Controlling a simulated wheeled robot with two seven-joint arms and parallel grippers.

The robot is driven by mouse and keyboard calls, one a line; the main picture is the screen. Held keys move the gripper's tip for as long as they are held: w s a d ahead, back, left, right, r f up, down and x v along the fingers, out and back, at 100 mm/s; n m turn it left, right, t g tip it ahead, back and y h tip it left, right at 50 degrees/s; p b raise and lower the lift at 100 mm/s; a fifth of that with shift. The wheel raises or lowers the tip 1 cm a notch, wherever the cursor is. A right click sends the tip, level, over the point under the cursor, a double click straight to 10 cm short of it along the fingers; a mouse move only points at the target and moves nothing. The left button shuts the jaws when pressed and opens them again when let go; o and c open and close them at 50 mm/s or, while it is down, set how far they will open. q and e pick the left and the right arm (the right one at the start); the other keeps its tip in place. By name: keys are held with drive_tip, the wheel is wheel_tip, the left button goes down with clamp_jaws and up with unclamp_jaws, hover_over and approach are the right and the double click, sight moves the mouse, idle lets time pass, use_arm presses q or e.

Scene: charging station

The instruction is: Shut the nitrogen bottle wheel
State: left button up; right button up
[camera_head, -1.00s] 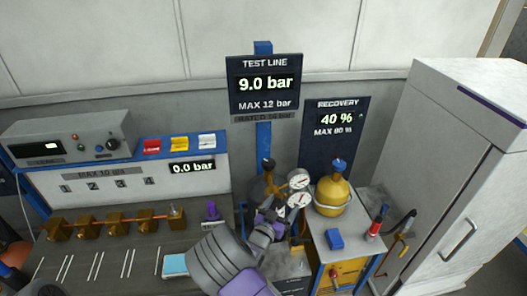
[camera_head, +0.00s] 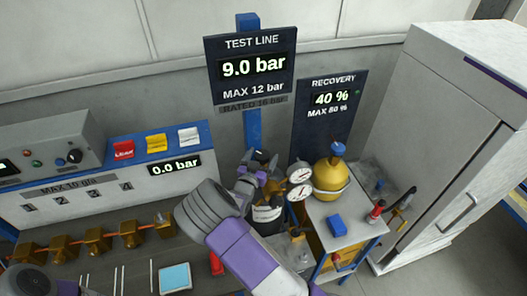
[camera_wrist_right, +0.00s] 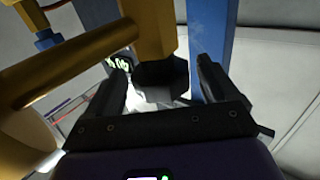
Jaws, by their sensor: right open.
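The nitrogen bottle (camera_head: 268,214) is a dark cylinder with a pale label, standing behind my right forearm in the head view. Its top and the dark wheel (camera_head: 262,156) are partly hidden by my right gripper (camera_head: 256,172), which is up at the bottle's neck. In the right wrist view my right gripper (camera_wrist_right: 162,64) is open. A dark, faceted wheel (camera_wrist_right: 160,76) shows between its two fingers, at the end of a brass valve body (camera_wrist_right: 148,28). I cannot tell whether the fingers touch it. My left gripper is not in view.
Two round gauges (camera_head: 299,182) sit just right of the bottle. A yellow recovery cylinder (camera_head: 331,176) and blue block (camera_head: 337,225) are on the cart to the right. The test line sign (camera_head: 251,70) reads 9.0 bar. Brass valves (camera_head: 97,240) line the bench at left.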

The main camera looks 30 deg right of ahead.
drive_tip(key=shift+x, duration=1.25)
drive_tip(key=shift+a, duration=0.1)
drive_tip(key=c, duration=1)
drive_tip(key=shift+o, duration=0.2)
